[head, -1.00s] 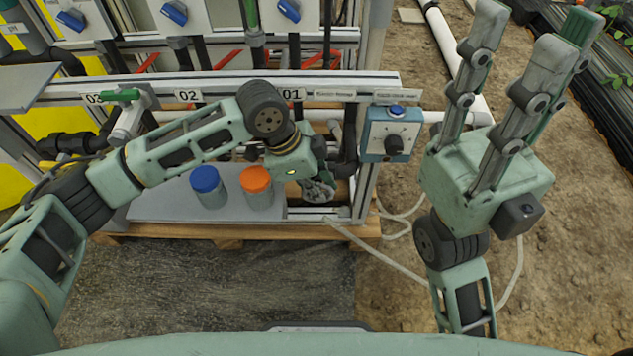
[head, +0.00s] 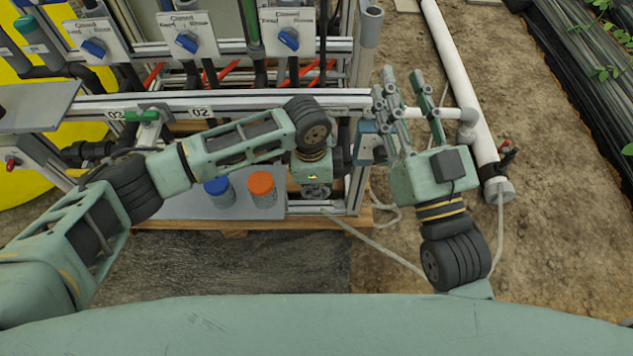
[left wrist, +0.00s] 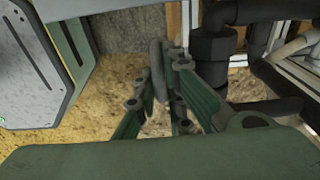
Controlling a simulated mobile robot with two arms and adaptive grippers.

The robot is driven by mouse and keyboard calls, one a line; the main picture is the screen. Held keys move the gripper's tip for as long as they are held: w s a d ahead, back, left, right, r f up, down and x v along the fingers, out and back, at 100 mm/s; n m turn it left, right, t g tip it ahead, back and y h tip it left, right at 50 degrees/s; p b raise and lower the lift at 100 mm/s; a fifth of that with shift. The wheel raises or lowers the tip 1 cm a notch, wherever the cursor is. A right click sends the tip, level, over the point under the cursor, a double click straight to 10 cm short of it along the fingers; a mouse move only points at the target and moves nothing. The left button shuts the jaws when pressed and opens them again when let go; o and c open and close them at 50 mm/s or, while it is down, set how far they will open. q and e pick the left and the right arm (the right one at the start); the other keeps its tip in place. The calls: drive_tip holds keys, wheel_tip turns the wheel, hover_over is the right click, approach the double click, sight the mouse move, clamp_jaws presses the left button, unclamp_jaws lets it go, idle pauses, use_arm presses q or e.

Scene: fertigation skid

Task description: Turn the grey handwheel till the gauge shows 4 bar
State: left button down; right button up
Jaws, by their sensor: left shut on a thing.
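My left gripper (head: 316,182) is at the lower right of the skid frame, with its fingers pointing down and mostly hidden behind its own body. In the left wrist view its fingers (left wrist: 158,88) are closed in around a grey bar-like part (left wrist: 157,70), which looks like the grey handwheel's rim seen edge-on. The rest of the handwheel is hidden. My right gripper (head: 408,98) is open and empty, with its fingers spread in front of the skid's right end. I cannot make out the gauge or its reading in either view.
A blue control box (head: 367,142) is partly covered by my right gripper. Jars with a blue lid (head: 217,186) and an orange lid (head: 261,184) stand left of my left gripper. A white pipe (head: 450,60) and hose lie right, on soil.

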sight(324, 187)
use_arm(q)
drive_tip(key=shift+d+r+y+p, duration=0.15)
drive_tip(key=shift+y+p, duration=0.25)
drive_tip(key=shift+p, duration=0.5)
drive_tip(key=shift+d+f+y+p, duration=0.1)
drive_tip(key=shift+f+y+p, duration=0.15)
drive_tip(key=shift+y+p, duration=0.35)
drive_tip(key=c, duration=2.1)
unclamp_jaws()
use_arm(e)
wheel_tip(324, 187, down, 16)
drive_tip(key=s+d+g+h, duration=0.2)
drive_tip(key=g, duration=0.6)
drive_tip(key=shift+d+r+g+h, duration=0.15)
drive_tip(key=shift+d+g+h, duration=0.2)
drive_tip(key=shift+g+h, duration=0.05)
use_arm(q)
drive_tip(key=shift+r, duration=0.15)
drive_tip(key=r, duration=0.7)
drive_tip(key=d+r, duration=0.1)
drive_tip(key=r, duration=0.3)
drive_tip(key=shift+d+r, duration=0.1)
drive_tip(key=shift+r, duration=0.25)
use_arm(e)
drive_tip(key=shift+o, duration=0.3)
